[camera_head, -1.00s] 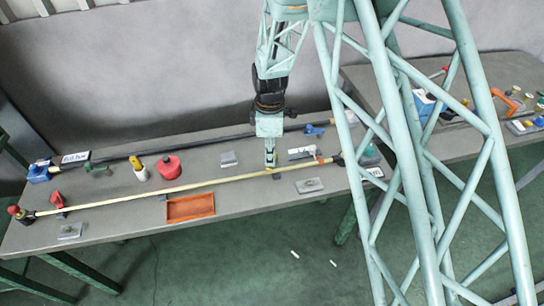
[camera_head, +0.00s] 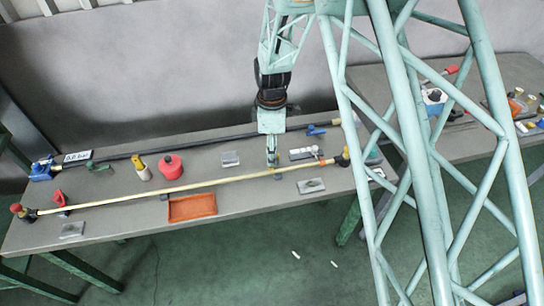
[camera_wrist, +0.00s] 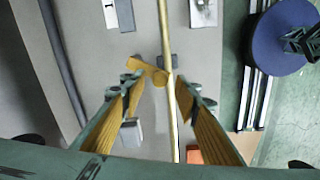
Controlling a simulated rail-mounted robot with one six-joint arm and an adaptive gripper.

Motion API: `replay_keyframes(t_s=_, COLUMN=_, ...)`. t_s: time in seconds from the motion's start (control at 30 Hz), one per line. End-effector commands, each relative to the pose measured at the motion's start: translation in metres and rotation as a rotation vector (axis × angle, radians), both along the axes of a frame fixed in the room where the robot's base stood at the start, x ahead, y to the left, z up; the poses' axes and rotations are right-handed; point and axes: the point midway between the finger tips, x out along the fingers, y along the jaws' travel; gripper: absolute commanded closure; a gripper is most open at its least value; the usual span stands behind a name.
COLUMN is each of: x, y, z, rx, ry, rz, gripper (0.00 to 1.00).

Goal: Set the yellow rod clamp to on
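The long yellow rod (camera_head: 130,196) lies along the front part of the table. It also runs vertically through the wrist view (camera_wrist: 163,30). A small orange-yellow piece (camera_wrist: 147,70), apparently the yellow rod clamp's lever, sticks out to the left of the rod in the wrist view. My gripper (camera_head: 272,165) points down over the rod, right of the table's middle. In the wrist view its fingers (camera_wrist: 157,85) are apart, on either side of the rod by the lever. Contact cannot be told.
A black rod (camera_head: 210,142) lies farther back. A red bottle (camera_head: 169,167), a yellow bottle (camera_head: 141,168), an orange tray (camera_head: 192,207) and small grey plates (camera_head: 311,186) stand around. A second table (camera_head: 465,142) with clutter is at right, behind my arm's truss.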

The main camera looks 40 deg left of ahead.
Motion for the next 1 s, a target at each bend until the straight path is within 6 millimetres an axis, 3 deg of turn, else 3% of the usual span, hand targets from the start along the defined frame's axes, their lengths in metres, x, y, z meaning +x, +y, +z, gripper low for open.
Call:
replay_keyframes(t_s=0.7, x=0.0, y=0.0, z=0.088, rx=0.001, ry=-0.002, rz=0.0, gripper=0.71)
replay_keyframes(t_s=1.0, x=0.0, y=0.0, z=0.103, rx=0.0, ry=0.0, rz=0.0, gripper=0.71)
